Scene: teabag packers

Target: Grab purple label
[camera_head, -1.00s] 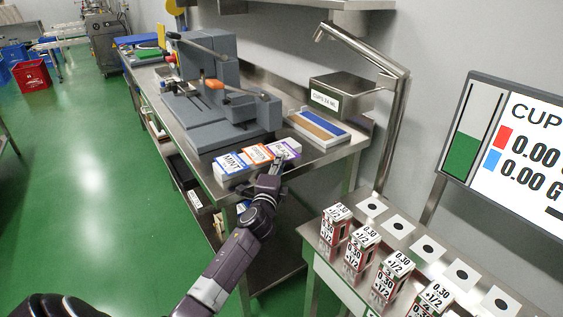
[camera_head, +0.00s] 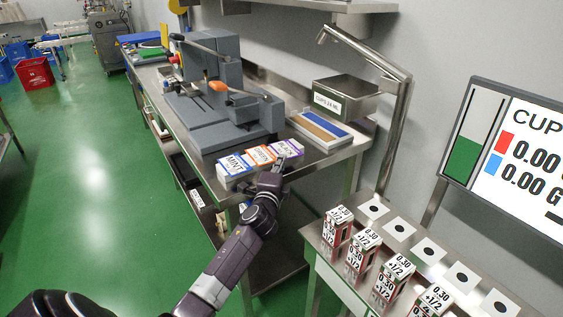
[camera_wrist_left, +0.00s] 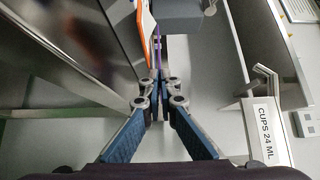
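The purple label (camera_head: 287,149), white with a purple edge and the word BLACK, is at the right end of a row of labels on the steel bench. The orange label (camera_head: 260,154) and the blue MINT label (camera_head: 235,164) are to its left. My left gripper (camera_head: 280,165) is at the front of the purple label. In the left wrist view its fingers (camera_wrist_left: 157,82) are close together, with a thin purple edge (camera_wrist_left: 158,50) between the tips; they look shut on it. The orange edge (camera_wrist_left: 145,35) is just to the left. My right gripper is not in view.
A grey press machine (camera_head: 215,95) stands behind the labels. A tray with blue and brown strips (camera_head: 320,130) and a CUPS 24 ML bin (camera_head: 345,97) are to the right. Several red-and-white boxes (camera_head: 362,250) stand on the nearer table.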

